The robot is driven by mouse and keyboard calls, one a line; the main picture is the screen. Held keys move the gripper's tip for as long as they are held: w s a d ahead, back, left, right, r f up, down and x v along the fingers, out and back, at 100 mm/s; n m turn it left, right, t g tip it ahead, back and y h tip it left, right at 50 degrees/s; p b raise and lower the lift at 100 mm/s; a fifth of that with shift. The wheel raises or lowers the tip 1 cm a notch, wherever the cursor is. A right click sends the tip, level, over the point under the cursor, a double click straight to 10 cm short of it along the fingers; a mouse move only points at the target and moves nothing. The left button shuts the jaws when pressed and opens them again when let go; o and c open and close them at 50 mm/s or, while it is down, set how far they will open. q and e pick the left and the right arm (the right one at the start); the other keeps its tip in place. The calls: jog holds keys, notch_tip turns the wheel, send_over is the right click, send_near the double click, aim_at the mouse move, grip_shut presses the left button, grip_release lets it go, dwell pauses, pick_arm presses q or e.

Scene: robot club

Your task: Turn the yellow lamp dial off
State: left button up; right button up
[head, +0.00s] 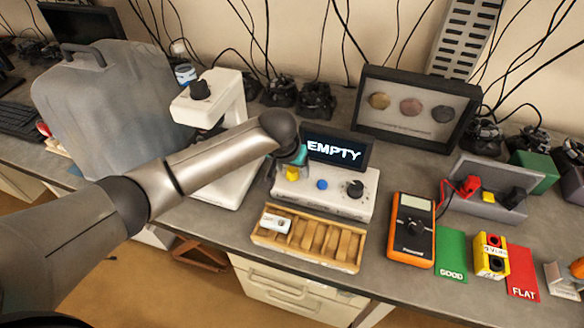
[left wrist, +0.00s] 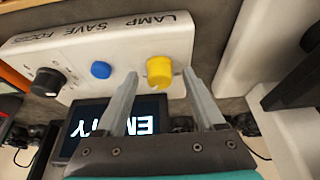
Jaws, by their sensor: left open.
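The yellow lamp dial (left wrist: 159,70) is a round knob beside the word LAMP on a white control box (head: 335,200). In the head view the dial (head: 292,173) shows partly, below my left gripper (head: 282,168). In the left wrist view my left gripper (left wrist: 160,75) is open, with one finger on each side of the dial. Gaps show between the fingers and the dial; I cannot tell their height over it. A small notch shows on the dial's edge. My right gripper is not in view.
The box also has a blue button (head: 322,184), a black knob (head: 355,188) and a screen (head: 338,150) reading EMPTY. A white microscope (head: 222,130) stands close left. A wooden tray (head: 318,262) lies in front, an orange multimeter (head: 411,230) to the right.

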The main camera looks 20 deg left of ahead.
pick_arm(q)
grip_shut()
dwell(0.5)
